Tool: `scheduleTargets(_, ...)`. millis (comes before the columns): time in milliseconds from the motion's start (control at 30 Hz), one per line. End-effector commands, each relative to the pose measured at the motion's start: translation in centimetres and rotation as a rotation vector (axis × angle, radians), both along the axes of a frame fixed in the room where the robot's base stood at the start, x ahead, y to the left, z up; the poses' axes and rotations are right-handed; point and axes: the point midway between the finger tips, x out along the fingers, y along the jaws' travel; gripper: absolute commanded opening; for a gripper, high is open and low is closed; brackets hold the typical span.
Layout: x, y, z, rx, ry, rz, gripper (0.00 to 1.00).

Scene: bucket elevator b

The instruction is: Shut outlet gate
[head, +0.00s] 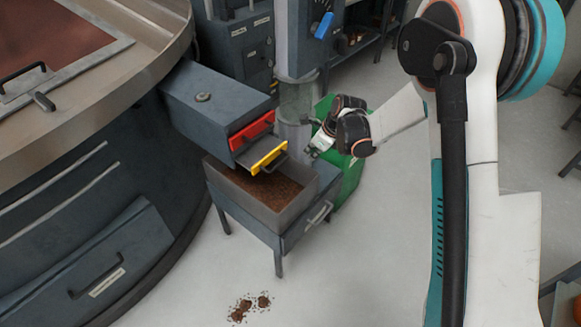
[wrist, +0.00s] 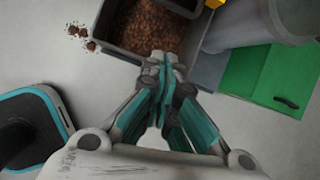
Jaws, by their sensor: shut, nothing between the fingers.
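The outlet gate looks to be the flat grey slide with a yellow front (head: 269,157) and a handle, standing out from below the red-fronted end of a grey chute (head: 215,105). A bin (head: 308,197) of brown pellets sits below it on a small stand. My gripper (head: 314,150) is shut and empty, to the right of the yellow front and apart from it in the head view. In the wrist view my gripper (wrist: 163,62) shows in front of the pellet bin (wrist: 112,22). A yellow edge (wrist: 214,3) shows at the top there.
A green box (head: 352,180) stands behind the stand; it also shows in the wrist view (wrist: 262,80). A large round machine (head: 60,180) fills the left. Spilled pellets (head: 250,306) lie on the floor. A column with a blue lever (head: 323,25) rises behind. Floor in front is mostly clear.

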Motion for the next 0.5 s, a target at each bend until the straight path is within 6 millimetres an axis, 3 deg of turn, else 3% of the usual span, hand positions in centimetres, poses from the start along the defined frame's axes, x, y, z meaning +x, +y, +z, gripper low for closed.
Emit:
scheduleTargets(33,0.4,0.4,-1.5,0.018,0.021,-0.034,0.00)
scheduleTargets(133,0.8,1.1,-3.5,0.051,0.057,-0.095,0.00)
scheduleTargets(500,1.5,2.2,-7.1,0.076,0.089,-0.147,0.00)
